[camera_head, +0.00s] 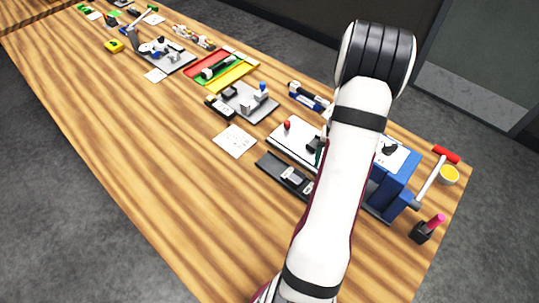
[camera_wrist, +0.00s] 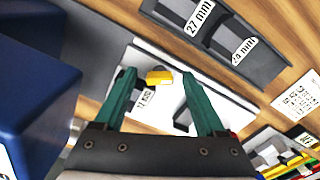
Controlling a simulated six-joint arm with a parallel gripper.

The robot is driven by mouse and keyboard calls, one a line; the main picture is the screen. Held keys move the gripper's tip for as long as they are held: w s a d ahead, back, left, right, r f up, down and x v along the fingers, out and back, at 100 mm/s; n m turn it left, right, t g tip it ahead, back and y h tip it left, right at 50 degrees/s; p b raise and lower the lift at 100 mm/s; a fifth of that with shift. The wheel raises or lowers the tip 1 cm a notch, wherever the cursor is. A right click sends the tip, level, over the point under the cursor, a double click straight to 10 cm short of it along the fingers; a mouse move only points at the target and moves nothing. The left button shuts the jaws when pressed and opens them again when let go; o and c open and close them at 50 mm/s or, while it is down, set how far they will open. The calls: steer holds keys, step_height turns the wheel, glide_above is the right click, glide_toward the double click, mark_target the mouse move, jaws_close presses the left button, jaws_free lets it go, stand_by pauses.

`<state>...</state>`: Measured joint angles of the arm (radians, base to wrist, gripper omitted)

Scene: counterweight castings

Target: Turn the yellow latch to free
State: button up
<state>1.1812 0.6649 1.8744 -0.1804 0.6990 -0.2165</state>
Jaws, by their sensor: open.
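The yellow latch (camera_wrist: 160,77) is a small yellow block on a white plate (camera_wrist: 207,90) in the wrist view. My gripper (camera_wrist: 158,74) has two green fingers spread apart, one to each side of the latch. The latch lies between the fingertips in the picture, with gaps on both sides, so the gripper does not hold it. I cannot tell how high the tips are above the plate. A small printed label sits just below the latch and is too small to read surely. In the head view my arm hides the latch and most of the gripper.
A blue vise-like block (camera_head: 392,185) stands close right of my arm, also large at left in the wrist view (camera_wrist: 40,85). A dark tray (camera_head: 284,176) with labelled slots lies beside the plate. A red knob (camera_head: 287,125) stands on the plate. Bare wood lies left.

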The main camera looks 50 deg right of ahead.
steer(key=shift+r+m, duration=0.15)
steer(key=shift+m, duration=0.75)
step_height(320, 180, up, 15)
steer(key=shift+m, duration=0.7)
step_height(320, 180, down, 16)
steer(key=shift+w+r+m, duration=0.1)
steer(key=shift+r+m, duration=0.45)
steer(key=shift+m, duration=0.35)
step_height(320, 180, up, 14)
steer(key=w+a+r+n, duration=0.2)
steer(key=w+a+n, duration=0.1)
steer(key=a, duration=0.9)
steer(key=w+a+r+n+y, duration=0.1)
steer(key=w+a+r+n, duration=0.2)
steer(key=a, duration=0.9)
steer(key=shift+w+r+n, duration=0.15)
steer(key=shift+w+n, duration=0.15)
steer(key=shift+w, duration=0.35)
